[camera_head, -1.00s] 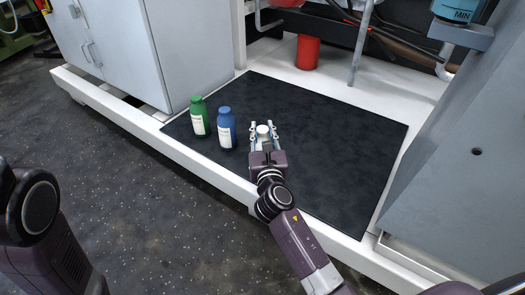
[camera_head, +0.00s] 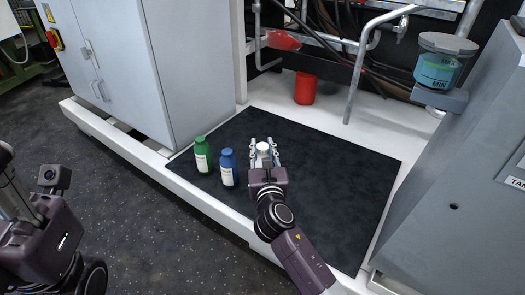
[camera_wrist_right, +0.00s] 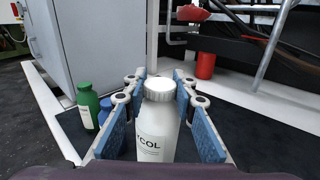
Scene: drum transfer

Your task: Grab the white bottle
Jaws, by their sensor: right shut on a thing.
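The white bottle (camera_head: 263,150) stands on the black mat, mostly hidden by my right gripper in the head view. In the right wrist view the white bottle (camera_wrist_right: 158,125) is upright, with a ribbed white cap and a label reading "COL" in part. My right gripper (camera_head: 265,146) is shut on it, with a blue-padded finger on each side. These fingers also show in the right wrist view (camera_wrist_right: 160,98). My left arm is at the left edge of the head view, and what shows of its gripper (camera_head: 14,190) is cut off and unclear.
A blue bottle (camera_head: 227,168) and a green bottle (camera_head: 203,155) stand to the left on the black mat (camera_head: 340,180). A red container (camera_head: 305,88) and pipes are behind. A grey cabinet (camera_head: 460,190) bounds the right. The mat's right part is clear.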

